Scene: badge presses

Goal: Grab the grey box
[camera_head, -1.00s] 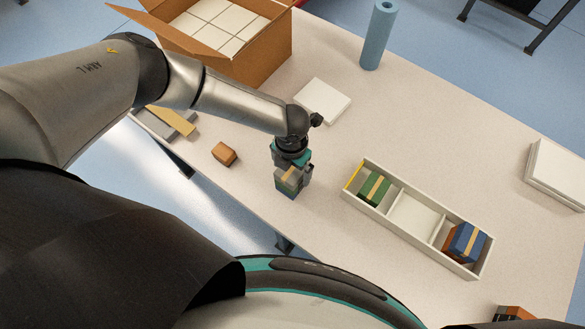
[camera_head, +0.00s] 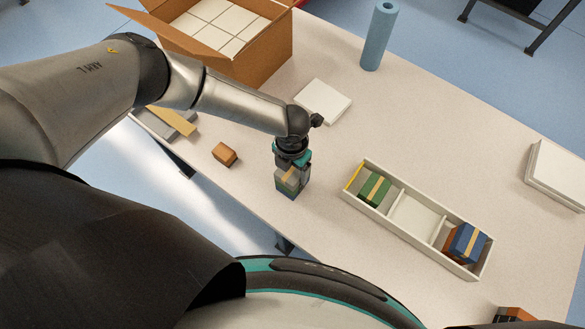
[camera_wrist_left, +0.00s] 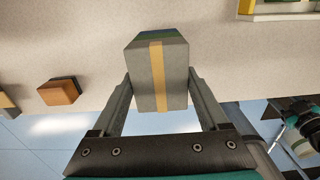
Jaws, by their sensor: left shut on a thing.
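The grey box (camera_wrist_left: 143,82) has a yellow stripe down its face and sits between the two fingers of my left gripper in the left wrist view. In the head view the grey box (camera_head: 288,176) is partly covered by the gripper, with green and blue layers showing beneath it. My left gripper (camera_head: 291,168) is shut on the grey box, near the table's front edge. The left wrist view also shows green and blue at the far end of the box. Whether it is lifted clear of those layers I cannot tell.
A white divided tray (camera_head: 404,232) lies to the right, with a green box (camera_head: 374,190) in the left compartment and a blue box (camera_head: 467,243) over an orange one in the right. An orange box (camera_head: 224,154) lies left. A cardboard carton (camera_head: 262,62) stands behind.

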